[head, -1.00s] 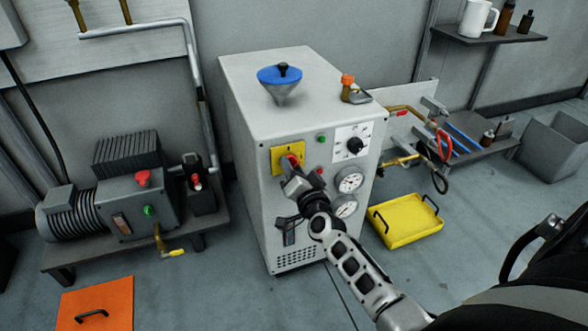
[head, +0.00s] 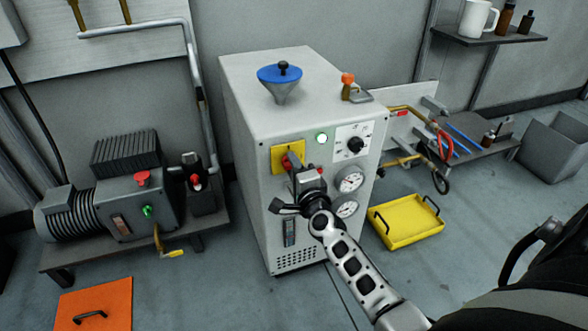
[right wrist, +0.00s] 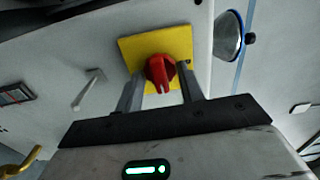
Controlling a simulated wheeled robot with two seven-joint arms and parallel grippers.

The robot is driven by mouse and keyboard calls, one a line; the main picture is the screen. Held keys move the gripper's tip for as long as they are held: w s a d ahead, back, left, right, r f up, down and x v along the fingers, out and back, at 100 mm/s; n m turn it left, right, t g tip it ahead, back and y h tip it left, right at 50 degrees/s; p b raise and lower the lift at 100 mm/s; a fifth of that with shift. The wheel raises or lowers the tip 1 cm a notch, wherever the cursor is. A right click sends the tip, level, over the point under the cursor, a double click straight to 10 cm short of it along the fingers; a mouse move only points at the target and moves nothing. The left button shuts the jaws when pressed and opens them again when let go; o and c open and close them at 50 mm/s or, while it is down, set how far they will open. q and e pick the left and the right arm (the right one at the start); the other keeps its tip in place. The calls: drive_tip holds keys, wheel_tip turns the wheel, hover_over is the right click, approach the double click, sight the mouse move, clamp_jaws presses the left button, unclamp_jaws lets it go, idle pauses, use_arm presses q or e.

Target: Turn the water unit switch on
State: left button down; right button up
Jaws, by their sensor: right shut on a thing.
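The water unit (head: 262,110) is a pale grey cabinet in the middle of the head view. Its red rotary switch (right wrist: 160,72) sits on a yellow plate (right wrist: 183,42) on the front, at upper left. My right gripper (head: 293,166) is at the switch and shut on it, one finger on each side of the red knob in the right wrist view. In the head view the gripper partly covers the switch and plate. A green lamp (head: 322,138) right of the plate glows brightly. My left gripper is not in view.
A black dial (head: 355,144) and two round gauges (head: 350,179) sit right of the switch. A blue-topped funnel (head: 280,80) stands on top of the unit. A pump (head: 125,195) is at left, a yellow tray (head: 407,221) on the floor at right.

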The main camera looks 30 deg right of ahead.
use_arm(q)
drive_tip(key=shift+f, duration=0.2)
use_arm(e)
drive_tip(key=shift+m, duration=0.3)
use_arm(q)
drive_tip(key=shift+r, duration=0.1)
use_arm(e)
drive_tip(key=shift+f, duration=0.1)
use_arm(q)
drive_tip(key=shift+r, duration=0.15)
use_arm(e)
drive_tip(key=o, duration=1)
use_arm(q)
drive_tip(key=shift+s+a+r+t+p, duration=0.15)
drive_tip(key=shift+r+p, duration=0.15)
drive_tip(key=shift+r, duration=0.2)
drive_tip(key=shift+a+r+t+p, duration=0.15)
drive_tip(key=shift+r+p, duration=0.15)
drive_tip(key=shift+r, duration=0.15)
use_arm(e)
drive_tip(key=v, duration=1.6)
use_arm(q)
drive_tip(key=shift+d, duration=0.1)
use_arm(e)
drive_tip(key=shift+a, duration=0.15)
